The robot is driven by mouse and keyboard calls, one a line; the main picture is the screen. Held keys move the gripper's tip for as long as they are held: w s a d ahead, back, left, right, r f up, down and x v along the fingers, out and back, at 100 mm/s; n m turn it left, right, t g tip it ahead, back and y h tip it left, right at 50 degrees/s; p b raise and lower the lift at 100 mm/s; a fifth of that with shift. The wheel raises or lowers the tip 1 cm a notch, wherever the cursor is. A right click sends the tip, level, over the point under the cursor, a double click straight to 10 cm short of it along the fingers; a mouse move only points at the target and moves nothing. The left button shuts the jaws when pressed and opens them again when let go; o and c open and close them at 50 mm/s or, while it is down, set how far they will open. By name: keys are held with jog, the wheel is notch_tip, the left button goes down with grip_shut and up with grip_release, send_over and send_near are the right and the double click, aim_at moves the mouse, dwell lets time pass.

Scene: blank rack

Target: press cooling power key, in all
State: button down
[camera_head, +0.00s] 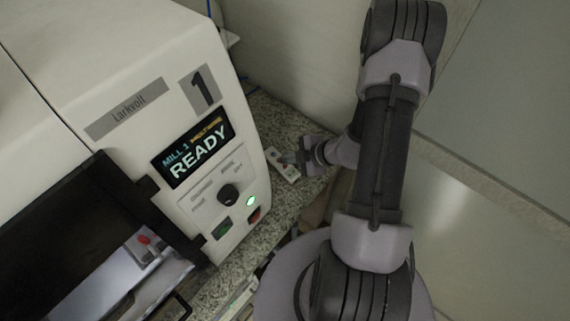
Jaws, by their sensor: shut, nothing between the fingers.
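A small pale remote-like control (291,175) with a few small coloured keys lies on the speckled counter, right of the white machine. Which of its keys is the cooling power key is too small to read. My gripper (288,158) is shut and empty. Its fingertips are over the control and hide part of it. Whether they touch a key cannot be told from this view.
The speckled counter (262,120) runs between machine and wall.

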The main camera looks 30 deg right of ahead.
aim_at(288, 168)
notch_tip(288, 168, up, 5)
jog(key=p, duration=0.4)
jog(key=shift+f, duration=0.15)
dwell(0.4)
